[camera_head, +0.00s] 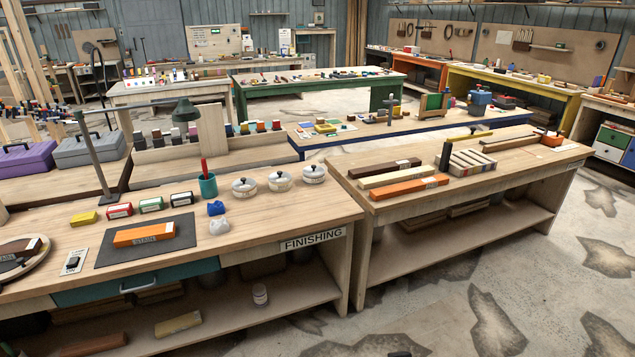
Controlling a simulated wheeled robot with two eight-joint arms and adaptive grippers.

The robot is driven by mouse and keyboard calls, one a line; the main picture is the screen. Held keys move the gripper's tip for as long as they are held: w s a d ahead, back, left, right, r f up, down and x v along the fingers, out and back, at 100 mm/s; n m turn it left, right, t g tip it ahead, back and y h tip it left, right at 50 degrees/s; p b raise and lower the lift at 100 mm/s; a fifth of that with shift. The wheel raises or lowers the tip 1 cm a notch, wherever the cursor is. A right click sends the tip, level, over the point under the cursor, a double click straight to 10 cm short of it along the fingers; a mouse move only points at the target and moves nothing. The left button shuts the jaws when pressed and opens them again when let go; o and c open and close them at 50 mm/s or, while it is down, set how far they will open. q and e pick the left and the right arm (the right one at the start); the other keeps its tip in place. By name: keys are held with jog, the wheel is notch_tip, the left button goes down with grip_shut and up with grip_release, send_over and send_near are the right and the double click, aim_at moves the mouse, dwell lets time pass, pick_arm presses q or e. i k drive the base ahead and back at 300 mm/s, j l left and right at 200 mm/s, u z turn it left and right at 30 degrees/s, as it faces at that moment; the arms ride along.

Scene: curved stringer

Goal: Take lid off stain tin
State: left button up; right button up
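Three round pale tins with dark-knobbed lids stand in a row near the back right of the finishing bench: a left tin (244,190), a middle tin (280,182) and a right tin (313,175). Each has its lid on. Their labels are too small to read surely, so I cannot tell which is the stain tin. Neither of my grippers shows clearly. A small dark shape at the bottom edge is too cut off to identify.
The finishing bench (300,215) holds an orange block (145,235) on a dark mat (112,255), a teal cup (208,187), blue and white crumpled pieces, small boxes and a green lamp (185,110). Bare wood lies before the tins. A second bench (470,205) stands right, across a narrow gap.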

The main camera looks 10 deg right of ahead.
aim_at(312, 171)
jog(key=i+l, duration=0.25)
jog(key=i, duration=0.15)
jog(key=i+l+u, duration=0.15)
jog(key=i, duration=0.25)
jog(key=l, duration=0.1)
